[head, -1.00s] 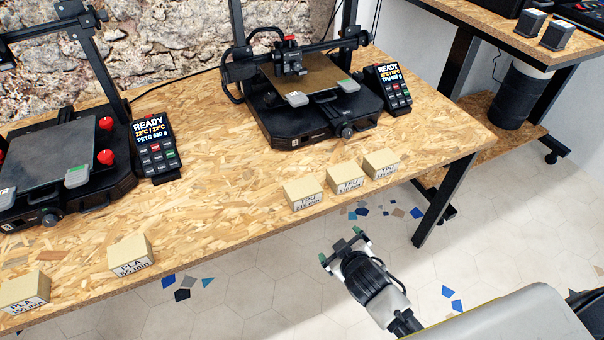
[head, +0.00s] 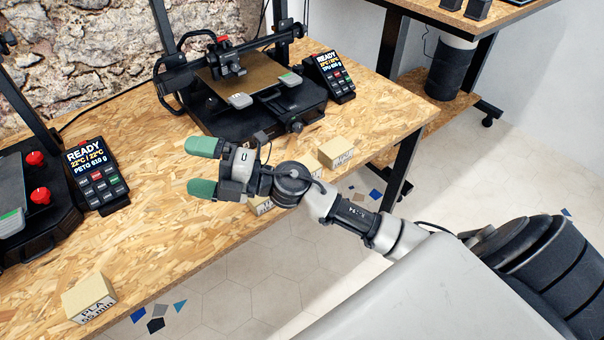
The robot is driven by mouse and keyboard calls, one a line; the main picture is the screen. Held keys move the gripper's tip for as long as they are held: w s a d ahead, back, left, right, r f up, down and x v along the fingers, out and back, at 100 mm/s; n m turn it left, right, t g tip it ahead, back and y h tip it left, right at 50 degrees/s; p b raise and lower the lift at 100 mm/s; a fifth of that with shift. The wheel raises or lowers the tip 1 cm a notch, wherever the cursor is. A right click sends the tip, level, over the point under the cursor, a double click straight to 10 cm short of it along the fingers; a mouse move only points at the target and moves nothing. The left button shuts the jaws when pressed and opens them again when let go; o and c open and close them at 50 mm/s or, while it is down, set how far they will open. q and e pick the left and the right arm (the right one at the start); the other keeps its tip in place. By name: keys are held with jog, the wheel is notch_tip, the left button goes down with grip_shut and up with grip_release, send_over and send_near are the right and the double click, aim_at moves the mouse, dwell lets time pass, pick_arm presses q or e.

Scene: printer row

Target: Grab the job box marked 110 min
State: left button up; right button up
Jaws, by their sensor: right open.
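Several small tan job boxes stand along the front edge of the chipboard table (head: 180,240). The one at lower left (head: 88,298) reads PLA 55 min. On the right side, one box (head: 336,152) shows with print too small to read. Another box (head: 262,206) is mostly hidden behind my right gripper, and its label cannot be read. A box between these two is largely covered by my arm. I cannot make out a 110 min mark. My right gripper (head: 202,168) is open and empty, its green fingertips pointing left over the table. My left gripper is not in view.
A black printer (head: 250,115) with a READY panel (head: 330,78) stands behind the boxes. Another printer's panel (head: 95,175) and red knobs are at left. Free tabletop lies between the printers. A second table (head: 470,20) is at upper right.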

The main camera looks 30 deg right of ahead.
notch_tip(320, 180, down, 3)
jog(key=n+g+h, duration=0.2)
jog(key=n+g, duration=0.5)
jog(key=n, duration=0.1)
jog(key=g+h, duration=0.5)
jog(key=h, duration=1)
send_over(303, 166)
jog(key=f, duration=0.3)
jog(key=shift+w, duration=0.25)
jog(key=shift+d+f, duration=0.15)
jog(key=shift+f, duration=0.2)
notch_tip(303, 166, down, 4)
jog(key=shift+f, duration=0.25)
jog(key=shift+s+a+f, duration=0.1)
jog(key=shift+s+f, duration=0.05)
jog(key=shift+f, duration=1.25)
jog(key=shift+s+a+f, duration=0.1)
jog(key=shift+f, duration=1.25)
jog(key=shift+c, duration=0.3)
